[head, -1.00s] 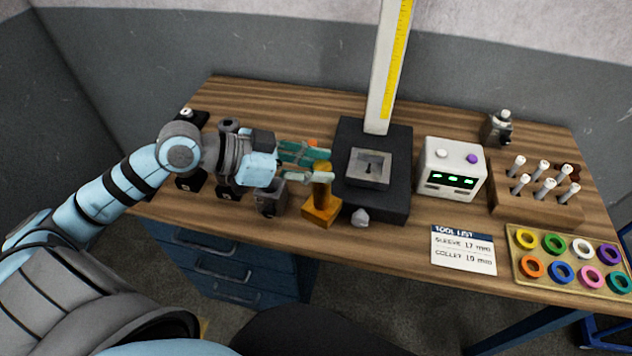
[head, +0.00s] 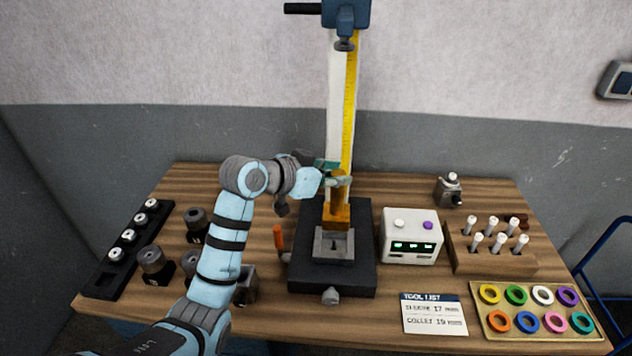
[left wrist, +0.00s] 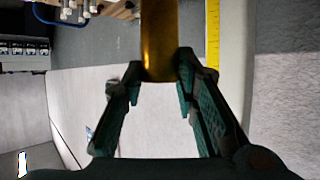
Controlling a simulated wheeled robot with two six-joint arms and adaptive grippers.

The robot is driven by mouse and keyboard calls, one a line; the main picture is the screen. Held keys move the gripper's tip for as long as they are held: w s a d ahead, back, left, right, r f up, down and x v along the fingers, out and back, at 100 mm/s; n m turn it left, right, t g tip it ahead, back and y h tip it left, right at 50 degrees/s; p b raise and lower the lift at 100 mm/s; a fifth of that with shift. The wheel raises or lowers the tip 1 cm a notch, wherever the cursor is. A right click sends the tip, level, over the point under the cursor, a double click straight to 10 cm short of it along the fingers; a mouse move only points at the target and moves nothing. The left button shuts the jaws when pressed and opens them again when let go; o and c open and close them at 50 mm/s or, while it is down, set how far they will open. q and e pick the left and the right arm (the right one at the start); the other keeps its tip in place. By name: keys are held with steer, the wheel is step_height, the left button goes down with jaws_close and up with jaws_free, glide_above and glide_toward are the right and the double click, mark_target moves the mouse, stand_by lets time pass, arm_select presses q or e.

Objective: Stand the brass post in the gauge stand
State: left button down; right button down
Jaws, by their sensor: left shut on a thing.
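The brass post (head: 340,214), a column on a wider square foot, is upright in my left gripper (head: 337,180). The fingers are shut around its upper part; the left wrist view also shows them gripping the brass post (left wrist: 160,40). The gauge stand has a black base (head: 303,272), a grey square seat (head: 318,248) with a dark slot, and a tall white column with a yellow scale (head: 349,110). The post's foot appears just above the back of the seat, in front of the column; I cannot tell whether they touch. My right gripper is out of view.
A white box with green displays (head: 411,246) stands right of the stand. Beyond it are a wooden rack of white-topped pins (head: 494,262) and a tray of coloured rings (head: 529,326). A tool list card (head: 434,314) lies in front. Dark holders (head: 153,262) are at left.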

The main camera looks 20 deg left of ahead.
mark_target(332, 208)
arm_select(q)
steer(key=shift+f+b, duration=0.3)
steer(key=shift+f, duration=0.6)
step_height(332, 208, down, 4)
steer(key=b, duration=0.5)
steer(key=shift+f, duration=0.15)
steer(key=shift+f+p, duration=0.1)
steer(key=shift+p, duration=0.2)
steer(key=shift+s+p, duration=0.15)
steer(key=shift+p, duration=0.3)
steer(key=shift+f+b, duration=0.55)
steer(key=shift+f, duration=1)
